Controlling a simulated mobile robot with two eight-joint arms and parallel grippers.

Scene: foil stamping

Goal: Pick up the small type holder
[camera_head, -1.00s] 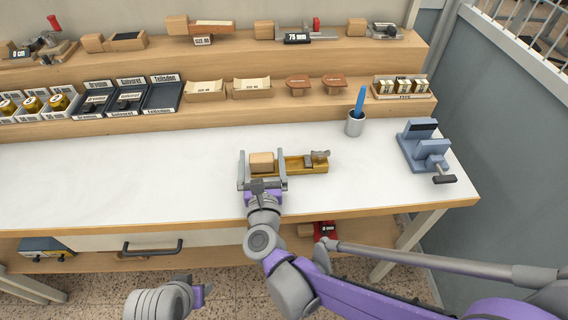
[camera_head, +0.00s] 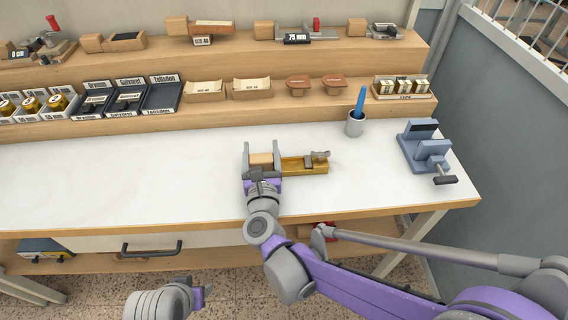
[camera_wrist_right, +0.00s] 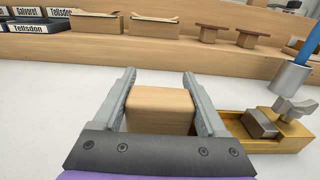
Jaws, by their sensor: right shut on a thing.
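The small type holder is a brass tray (camera_head: 303,167) with a thumbscrew clamp at its right end and a wooden block handle (camera_head: 261,159) at its left. It lies on the white tabletop. My right gripper (camera_head: 261,154) is at the handle, one finger on each side, shut on it. In the right wrist view the wooden handle (camera_wrist_right: 160,109) sits between the two grey fingers, and the brass tray (camera_wrist_right: 292,137) extends to the right, partly hidden by the right finger.
A grey cup (camera_head: 354,126) with a blue tool stands behind the holder to the right. A blue vise (camera_head: 425,148) is farther right. Shelves behind hold trays, wooden stands and other holders (camera_head: 296,40). The left tabletop is clear.

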